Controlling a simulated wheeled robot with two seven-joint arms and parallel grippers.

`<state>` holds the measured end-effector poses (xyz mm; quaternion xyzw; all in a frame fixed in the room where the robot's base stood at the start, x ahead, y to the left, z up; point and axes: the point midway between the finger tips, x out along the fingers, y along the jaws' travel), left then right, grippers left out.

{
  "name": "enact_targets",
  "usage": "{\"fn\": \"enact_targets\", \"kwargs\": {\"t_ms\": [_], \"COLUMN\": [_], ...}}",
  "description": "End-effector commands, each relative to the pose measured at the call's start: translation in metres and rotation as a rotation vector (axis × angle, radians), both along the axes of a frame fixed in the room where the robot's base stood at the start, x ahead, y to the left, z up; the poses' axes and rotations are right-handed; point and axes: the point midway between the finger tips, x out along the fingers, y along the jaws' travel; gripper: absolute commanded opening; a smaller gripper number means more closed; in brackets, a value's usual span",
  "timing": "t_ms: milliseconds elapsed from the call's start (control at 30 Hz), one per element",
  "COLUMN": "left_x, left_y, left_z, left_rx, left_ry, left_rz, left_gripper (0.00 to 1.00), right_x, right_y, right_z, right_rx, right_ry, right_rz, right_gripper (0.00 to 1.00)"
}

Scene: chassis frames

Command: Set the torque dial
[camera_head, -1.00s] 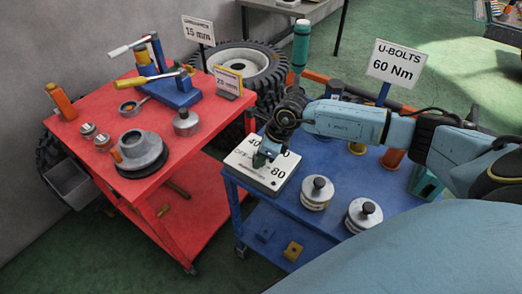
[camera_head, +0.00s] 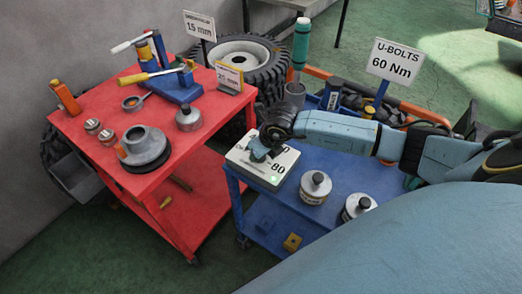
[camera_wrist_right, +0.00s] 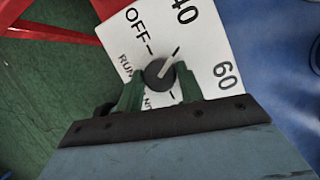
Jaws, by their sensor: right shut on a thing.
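The white dial box (camera_head: 240,168) sits on the near left corner of the blue cart. In the head view my right gripper (camera_head: 262,153) reaches down onto it and covers part of its face. In the right wrist view my right gripper (camera_wrist_right: 156,90) is shut on the round grey dial knob (camera_wrist_right: 159,73), a green finger on either side. The knob's white line points up and right, between the printed 40 and 60, nearer a tick on the 40 side. OFF is printed left of it. A sign (camera_head: 397,62) reads "U-BOLTS 60 Nm". My left gripper is not in view.
A red cart (camera_head: 95,95) with tools and metal parts stands to the left.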

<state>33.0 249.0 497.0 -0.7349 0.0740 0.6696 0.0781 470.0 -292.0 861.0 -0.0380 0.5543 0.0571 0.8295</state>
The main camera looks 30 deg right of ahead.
Motion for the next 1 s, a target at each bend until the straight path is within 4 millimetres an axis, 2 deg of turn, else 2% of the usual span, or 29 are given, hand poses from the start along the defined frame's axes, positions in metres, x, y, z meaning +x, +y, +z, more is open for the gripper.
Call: {"fn": "enact_targets", "kwargs": {"t_ms": [400, 433, 600, 867, 1000], "left_x": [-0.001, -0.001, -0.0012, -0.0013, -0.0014], "left_y": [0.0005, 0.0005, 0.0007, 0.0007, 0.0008], "left_z": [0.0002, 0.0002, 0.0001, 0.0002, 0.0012], "left_rx": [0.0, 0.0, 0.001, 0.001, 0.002], "left_ry": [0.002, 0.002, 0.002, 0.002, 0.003], "left_rz": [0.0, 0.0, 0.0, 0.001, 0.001], "left_gripper": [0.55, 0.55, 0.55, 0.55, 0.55], "right_x": [0.0008, 0.0008, 0.0006, 0.0001, -0.0027], "right_y": [-0.0004, -0.0004, -0.0003, -0.0002, -0.0006], "right_z": [0.0011, 0.0011, 0.0008, 0.0007, 0.0086], "right_rx": [-0.001, -0.001, -0.001, 0.0, 0.0], "right_ry": [-0.002, -0.002, -0.001, 0.0, -0.001], "right_rz": [-0.008, -0.008, -0.007, -0.007, -0.007], "right_gripper": [0.14, 0.38, 0.59, 0.59, 0.59]}}
